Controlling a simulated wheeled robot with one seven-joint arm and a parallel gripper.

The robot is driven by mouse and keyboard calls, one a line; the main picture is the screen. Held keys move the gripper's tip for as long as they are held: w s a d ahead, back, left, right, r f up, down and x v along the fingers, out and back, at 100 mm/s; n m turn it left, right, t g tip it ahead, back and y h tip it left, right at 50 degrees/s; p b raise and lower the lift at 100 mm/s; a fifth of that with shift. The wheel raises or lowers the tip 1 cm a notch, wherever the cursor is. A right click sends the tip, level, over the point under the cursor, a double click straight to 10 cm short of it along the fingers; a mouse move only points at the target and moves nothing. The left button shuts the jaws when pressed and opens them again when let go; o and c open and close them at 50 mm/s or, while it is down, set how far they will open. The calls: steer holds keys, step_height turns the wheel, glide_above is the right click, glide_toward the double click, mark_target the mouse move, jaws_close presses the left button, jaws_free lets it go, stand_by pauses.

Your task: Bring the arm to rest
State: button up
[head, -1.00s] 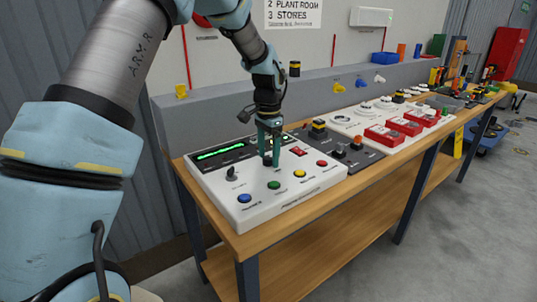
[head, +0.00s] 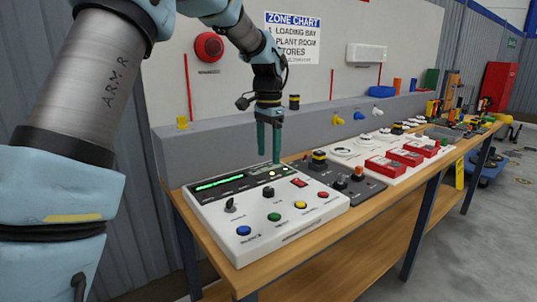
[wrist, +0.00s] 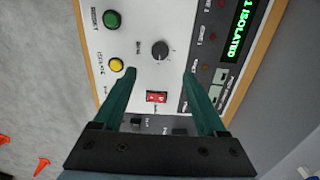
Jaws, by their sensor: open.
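My gripper (head: 270,161) hangs fingers down above the back part of a white control panel (head: 262,243), apart from it. Its two fingers are spread with nothing between them. In the wrist view the gripper (wrist: 160,75) shows over the panel face, with a black knob (wrist: 160,50) beyond the fingertips and a red rocker switch (wrist: 157,97) between the fingers. A lit green display (wrist: 238,28) there reads "1 ISOLATED", partly cut off. The panel's blue button (head: 243,230), green button (head: 274,217), yellow button (head: 300,205) and red button (head: 323,194) are uncovered.
The panel stands on a wooden bench (head: 310,255). Right of it are a dark switch plate (head: 365,188) and several red call points (head: 385,167). A grey ledge and wall stand behind, with a red bell (head: 209,46).

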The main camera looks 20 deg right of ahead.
steer(key=a+f+n, duration=0.2)
steer(key=a+n, duration=0.1)
steer(key=a, duration=0.7)
steer(key=a+f+n, duration=0.2)
steer(key=a+n, duration=0.2)
steer(key=a, duration=0.6)
steer(key=s+a+f+n, duration=0.2)
steer(key=s+a+n, duration=0.2)
steer(key=a, duration=0.4)
steer(key=s+a+f+n+t, duration=0.1)
steer(key=s+a+f+n, duration=0.1)
steer(key=s+a+n, duration=0.2)
steer(key=s+a, duration=0.3)
steer(key=a, duration=0.1)
steer(key=shift+a+f+t, duration=0.15)
steer(key=shift+a+t, duration=0.15)
